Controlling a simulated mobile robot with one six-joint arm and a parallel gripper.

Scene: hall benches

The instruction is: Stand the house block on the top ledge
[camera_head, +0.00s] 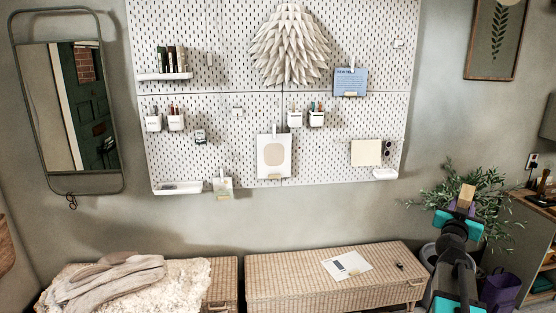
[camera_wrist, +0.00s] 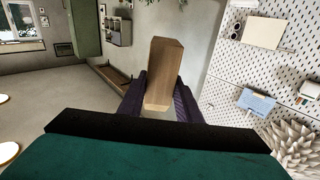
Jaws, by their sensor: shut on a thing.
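A plain wooden block with a pointed end, likely the house block (camera_wrist: 165,62), is held between the purple fingers of my gripper (camera_wrist: 160,92) in the wrist view. In the head view the block (camera_head: 467,191) shows as a small brown piece at the tip of my gripper (camera_head: 463,207), at the right, in front of a leafy plant. The top ledge (camera_head: 165,77) is a white shelf at the upper left of the pegboard, with several books or slim boxes standing on it. My gripper is far to its right and lower, well apart from it.
The white pegboard (camera_head: 225,100) carries cups, cards and a large paper-leaf shade (camera_head: 290,45). Lower ledges sit at its bottom left (camera_head: 180,188) and bottom right (camera_head: 385,174). Wicker benches (camera_head: 290,280) stand below. The plant (camera_head: 485,185) is close to my arm.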

